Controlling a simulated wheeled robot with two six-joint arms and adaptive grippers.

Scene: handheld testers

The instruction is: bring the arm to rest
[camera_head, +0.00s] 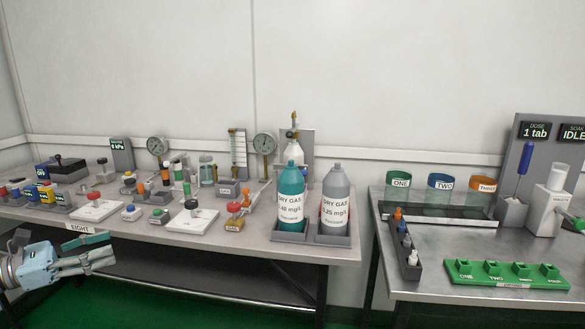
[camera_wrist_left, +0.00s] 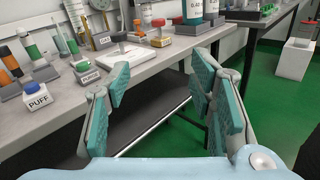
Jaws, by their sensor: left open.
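My left gripper (camera_head: 88,262) is at the lower left of the head view, in front of the near edge of the left bench (camera_head: 160,236). Its fingers point right and hold nothing. In the left wrist view the gripper (camera_wrist_left: 160,105) shows its teal-padded fingers spread wide apart, with the bench edge and the lower shelf (camera_wrist_left: 140,118) behind the gap. My right gripper is in neither view.
The left bench carries several testers, gauges and two gas bottles, teal (camera_head: 291,200) and grey (camera_head: 335,203). The right bench (camera_head: 430,275) holds a green block (camera_head: 507,274) and three coloured cups. A gap separates the benches. Green floor (camera_wrist_left: 255,85) lies open beside the left bench.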

